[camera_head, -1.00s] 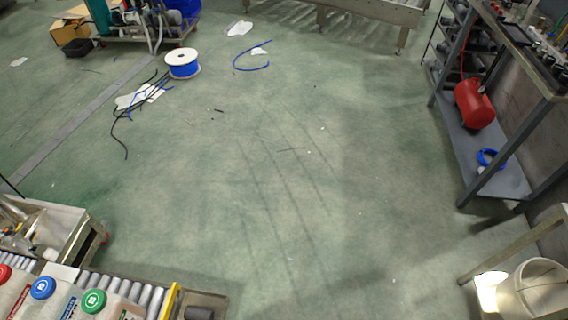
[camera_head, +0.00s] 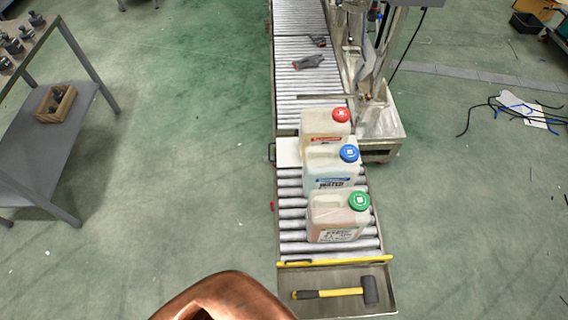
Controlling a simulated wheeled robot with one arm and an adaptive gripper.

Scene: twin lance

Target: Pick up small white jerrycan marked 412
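Three small whitish jerrycans stand upright in a row on a roller conveyor (camera_head: 291,220). The farthest is a jerrycan with a red cap (camera_head: 312,124). The middle one is a jerrycan with a blue cap (camera_head: 320,162) and a label that seems to read "WATER". The nearest is a jerrycan with a green cap (camera_head: 325,209) and a printed white label. I cannot read 412 on any of them. The nearer cans partly hide those behind. My gripper is not in view; a copper-coloured part at the bottom edge seems to be mine.
A yellow bar (camera_head: 335,261) crosses the conveyor's near end, with a black and yellow mallet (camera_head: 335,294) in a tray before it. A grey shelf table (camera_head: 45,150) stands left. The floor between is clear.

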